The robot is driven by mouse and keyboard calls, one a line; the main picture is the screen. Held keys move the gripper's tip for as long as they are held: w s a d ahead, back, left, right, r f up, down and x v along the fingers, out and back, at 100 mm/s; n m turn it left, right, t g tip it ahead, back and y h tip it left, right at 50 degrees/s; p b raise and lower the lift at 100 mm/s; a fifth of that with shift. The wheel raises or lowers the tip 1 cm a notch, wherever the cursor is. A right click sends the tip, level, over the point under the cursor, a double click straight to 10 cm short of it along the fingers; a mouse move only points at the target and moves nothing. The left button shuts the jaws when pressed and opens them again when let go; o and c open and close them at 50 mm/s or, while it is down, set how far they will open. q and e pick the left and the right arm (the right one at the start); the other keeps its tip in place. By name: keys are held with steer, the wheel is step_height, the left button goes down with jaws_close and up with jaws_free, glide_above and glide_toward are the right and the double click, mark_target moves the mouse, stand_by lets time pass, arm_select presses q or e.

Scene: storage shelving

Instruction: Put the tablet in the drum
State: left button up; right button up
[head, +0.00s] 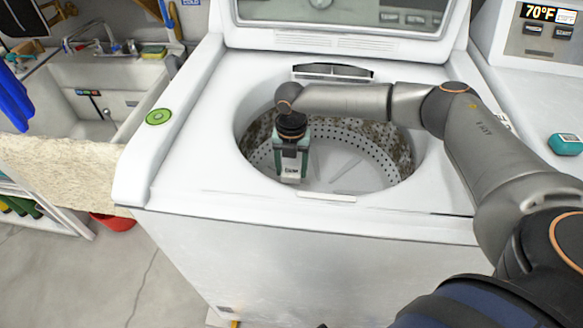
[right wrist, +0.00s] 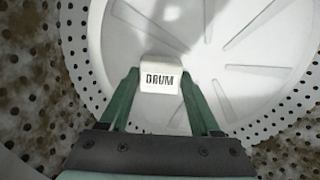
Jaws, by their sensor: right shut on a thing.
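A small white tablet (head: 290,169) with dark lettering is between the fingers of my right gripper (head: 290,166). In the right wrist view the tablet (right wrist: 160,77) reads "DRUM", and the green fingers (right wrist: 157,97) are shut on its sides. The gripper points down through the round opening of the top-load washer, over the near left part of the metal drum (head: 350,168). The drum (right wrist: 235,55) shows a pale ribbed floor and a perforated wall with brown stains. The tablet appears above the floor; its exact height is unclear. My left gripper is not in view.
The washer lid (head: 340,14) stands open at the back. A green round object (head: 158,116) lies on the washer's left top. A teal object (head: 565,144) sits on the machine at right. A sink (head: 110,90) is at left. The drum floor looks clear.

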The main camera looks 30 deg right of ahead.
steer(key=shift+f, duration=0.55)
steer(key=o, duration=1.3)
steer(key=shift+r, duration=0.1)
step_height(320, 180, up, 13)
steer(key=shift+r+p, duration=0.1)
steer(key=shift+p, duration=1)
